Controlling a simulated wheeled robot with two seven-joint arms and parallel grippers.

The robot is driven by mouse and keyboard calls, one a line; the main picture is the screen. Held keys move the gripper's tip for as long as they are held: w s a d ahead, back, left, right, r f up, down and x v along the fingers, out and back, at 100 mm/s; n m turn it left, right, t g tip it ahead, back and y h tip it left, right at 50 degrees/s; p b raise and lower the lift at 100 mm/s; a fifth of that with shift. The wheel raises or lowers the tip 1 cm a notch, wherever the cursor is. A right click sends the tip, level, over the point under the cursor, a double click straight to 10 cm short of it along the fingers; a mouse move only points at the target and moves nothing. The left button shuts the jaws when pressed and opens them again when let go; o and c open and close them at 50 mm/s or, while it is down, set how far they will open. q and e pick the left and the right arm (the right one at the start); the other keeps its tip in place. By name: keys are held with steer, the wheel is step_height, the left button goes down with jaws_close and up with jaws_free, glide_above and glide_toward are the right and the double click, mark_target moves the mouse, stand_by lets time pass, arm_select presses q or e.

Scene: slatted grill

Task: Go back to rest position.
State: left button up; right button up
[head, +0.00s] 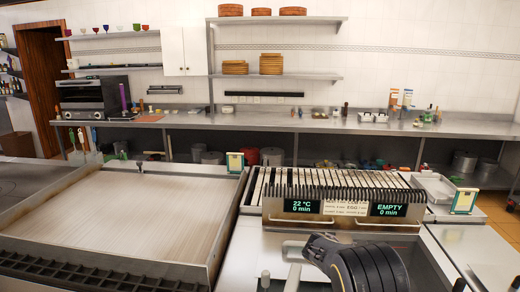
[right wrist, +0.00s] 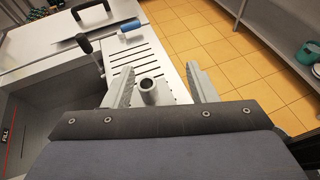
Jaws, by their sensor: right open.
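My right gripper (right wrist: 163,60) shows in the right wrist view with its two grey fingers apart and nothing held between them. A grey metal tube end (right wrist: 149,88) shows low between the fingers; I cannot tell whether they touch it. In the head view a dark, ribbed part of my right arm (head: 370,265) is at the bottom, in front of the slatted grill (head: 340,180). The grill's left display reads 22 °C and 0 min, its right display EMPTY and 0 min. My left gripper is in neither view.
A flat ridged griddle (head: 120,215) is at the left. A long steel counter (head: 300,122) runs along the back wall under shelves. In the right wrist view a slotted grate (right wrist: 145,58) and a blue-ended cylinder (right wrist: 131,30) lie ahead, with open tiled floor (right wrist: 230,45) to the right.

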steer(key=s+f+m+t+y+b, duration=0.35)
steer(key=s+m+y, duration=0.25)
steer(key=s+y, duration=0.55)
arm_select(q)
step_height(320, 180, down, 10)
steer(key=b, duration=0.6)
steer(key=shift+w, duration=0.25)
arm_select(e)
steer(key=s+a+m+t+y, duration=0.4)
steer(key=s+a+m+t, duration=0.3)
steer(key=s+a, duration=0.5)
steer(key=s+m, duration=0.1)
steer(key=s, duration=0.2)
steer(key=shift+f+m+t+y, duration=0.25)
steer(key=shift+m+t+y, duration=0.1)
steer(key=shift+m, duration=0.05)
